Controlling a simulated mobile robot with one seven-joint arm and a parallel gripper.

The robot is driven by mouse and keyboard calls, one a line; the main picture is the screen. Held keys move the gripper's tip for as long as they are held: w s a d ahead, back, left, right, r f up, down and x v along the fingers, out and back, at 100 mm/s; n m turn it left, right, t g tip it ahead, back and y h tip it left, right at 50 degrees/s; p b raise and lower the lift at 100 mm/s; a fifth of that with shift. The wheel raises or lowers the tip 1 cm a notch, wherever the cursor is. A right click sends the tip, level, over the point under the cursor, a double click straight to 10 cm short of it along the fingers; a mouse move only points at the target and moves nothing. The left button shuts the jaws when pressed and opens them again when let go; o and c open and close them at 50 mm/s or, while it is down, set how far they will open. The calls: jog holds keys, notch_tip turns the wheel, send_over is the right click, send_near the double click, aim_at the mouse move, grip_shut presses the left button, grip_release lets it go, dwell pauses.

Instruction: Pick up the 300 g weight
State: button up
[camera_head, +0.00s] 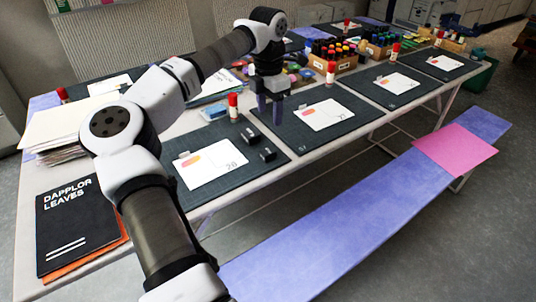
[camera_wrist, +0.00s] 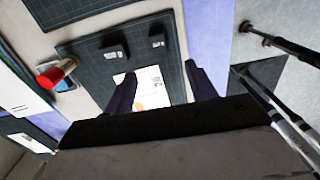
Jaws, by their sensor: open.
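Two small dark blocks that look like weights lie on the near dark cutting mat, right of a white card; I cannot read which is 300 g. One is the farther block (camera_head: 250,136); the other is the nearer block (camera_head: 267,154). In the wrist view they show as a larger-looking block (camera_wrist: 114,50) and a smaller-looking block (camera_wrist: 157,41), both beyond my fingertips. My gripper (camera_head: 270,108) is open and empty, above the table and apart from both blocks. In the wrist view its fingers (camera_wrist: 160,84) point down, with a white card visible between them.
A red-capped glue stick (camera_head: 233,107) stands beside the mat, with another (camera_head: 331,73) farther back. Boxes of markers (camera_head: 335,54) stand at the back. Paper stacks (camera_head: 58,130) and a black book (camera_head: 75,228) lie at left. A purple bench (camera_head: 340,225) runs along the table's front.

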jog(key=p, duration=0.1)
send_over(268, 150)
notch_tip(268, 150, down, 9)
jog(key=shift+s+r, duration=0.15)
jog(key=shift+r, duration=0.05)
jog(key=shift+f+p, duration=0.75)
jog(key=shift+f, duration=1.9)
jog(key=c, duration=1.1)
grip_shut()
jog(key=shift+r, duration=0.15)
